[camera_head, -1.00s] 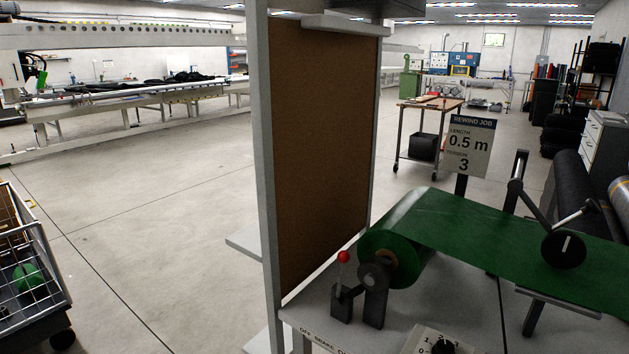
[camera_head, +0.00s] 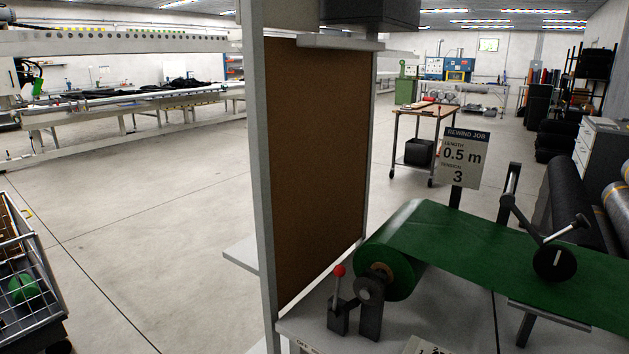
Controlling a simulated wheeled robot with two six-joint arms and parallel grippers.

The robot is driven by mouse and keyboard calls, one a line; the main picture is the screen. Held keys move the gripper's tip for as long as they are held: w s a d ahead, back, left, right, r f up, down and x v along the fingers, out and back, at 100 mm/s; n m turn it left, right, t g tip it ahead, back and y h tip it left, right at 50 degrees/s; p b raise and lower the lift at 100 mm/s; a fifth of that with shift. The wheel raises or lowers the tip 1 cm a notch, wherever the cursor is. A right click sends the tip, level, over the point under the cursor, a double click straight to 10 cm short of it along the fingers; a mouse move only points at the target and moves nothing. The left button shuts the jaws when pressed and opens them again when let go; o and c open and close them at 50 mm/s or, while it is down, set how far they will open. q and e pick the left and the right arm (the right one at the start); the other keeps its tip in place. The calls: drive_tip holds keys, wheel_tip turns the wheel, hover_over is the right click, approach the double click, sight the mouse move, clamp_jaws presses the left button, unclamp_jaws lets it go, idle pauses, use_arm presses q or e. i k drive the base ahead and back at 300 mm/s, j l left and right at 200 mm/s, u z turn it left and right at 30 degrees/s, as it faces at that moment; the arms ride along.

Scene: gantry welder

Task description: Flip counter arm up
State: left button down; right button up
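The counter arm (camera_head: 524,221) is a dark link on an upright post at the right of the rewind bench. Its black wheel (camera_head: 554,262) sits down against the green sheet (camera_head: 480,236), and a rod with a black end sticks up to the right from near it. The green sheet runs from a green roll (camera_head: 388,270) on the left across to the right edge. Neither of my grippers shows in the head view.
A red-knobbed lever (camera_head: 339,271) stands left of the roll. A sign (camera_head: 463,160) reads "REWIND JOB, LENGTH 0.5 m, TENSION 3". A tall brown panel (camera_head: 318,165) stands left of the bench. A wire cart (camera_head: 24,275) is at far left; open floor lies between.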

sight(553, 262)
drive_tip(key=l+z, duration=0.1)
drive_tip(key=z, duration=1.1)
drive_tip(key=k+l, duration=0.05)
